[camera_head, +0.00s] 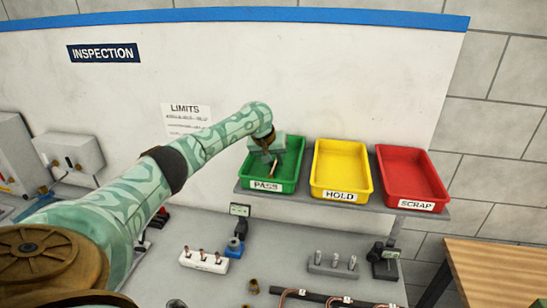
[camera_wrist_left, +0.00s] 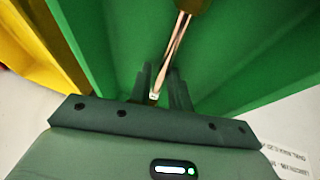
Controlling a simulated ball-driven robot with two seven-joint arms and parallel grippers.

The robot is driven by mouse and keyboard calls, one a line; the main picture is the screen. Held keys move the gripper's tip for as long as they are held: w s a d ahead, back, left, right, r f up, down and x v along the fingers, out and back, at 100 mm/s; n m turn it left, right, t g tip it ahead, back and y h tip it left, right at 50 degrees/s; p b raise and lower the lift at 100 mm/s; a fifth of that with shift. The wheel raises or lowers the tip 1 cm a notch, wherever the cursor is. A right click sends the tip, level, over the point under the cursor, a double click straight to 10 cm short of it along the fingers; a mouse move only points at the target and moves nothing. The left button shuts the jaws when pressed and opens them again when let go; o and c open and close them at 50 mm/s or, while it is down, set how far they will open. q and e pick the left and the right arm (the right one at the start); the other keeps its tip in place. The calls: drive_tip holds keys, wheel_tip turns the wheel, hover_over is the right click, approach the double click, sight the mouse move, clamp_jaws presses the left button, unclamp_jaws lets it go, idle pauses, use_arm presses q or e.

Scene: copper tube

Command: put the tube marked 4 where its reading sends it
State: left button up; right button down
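My left gripper (camera_head: 267,157) reaches over the green PASS tray (camera_head: 288,184). A thin copper tube (camera_wrist_left: 176,45) runs from between its fingers (camera_wrist_left: 165,88) towards the tray, with a brass-coloured piece at the far end. The tube also shows below the gripper in the head view (camera_head: 270,170). The fingers are close beside the tube; I cannot tell whether they grip it. No number on this tube is readable. My right gripper is not in view.
The yellow HOLD tray (camera_head: 341,158) and red SCRAP tray (camera_head: 411,164) stand to the right on the same shelf. Below are a white block with copper pins (camera_head: 203,260), a grey block (camera_head: 333,264), a small display (camera_head: 240,210) and a dark rack with labelled tubes (camera_head: 325,299). A LIMITS sheet (camera_head: 186,118) hangs behind.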

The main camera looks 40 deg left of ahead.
use_arm(q)
drive_tip(key=shift+a+r, duration=0.1)
drive_tip(key=shift+r, duration=0.05)
drive_tip(key=v, duration=1.1)
drive_tip(key=shift+s+r, duration=0.2)
drive_tip(key=shift+r, duration=0.15)
drive_tip(key=shift+f, duration=0.1)
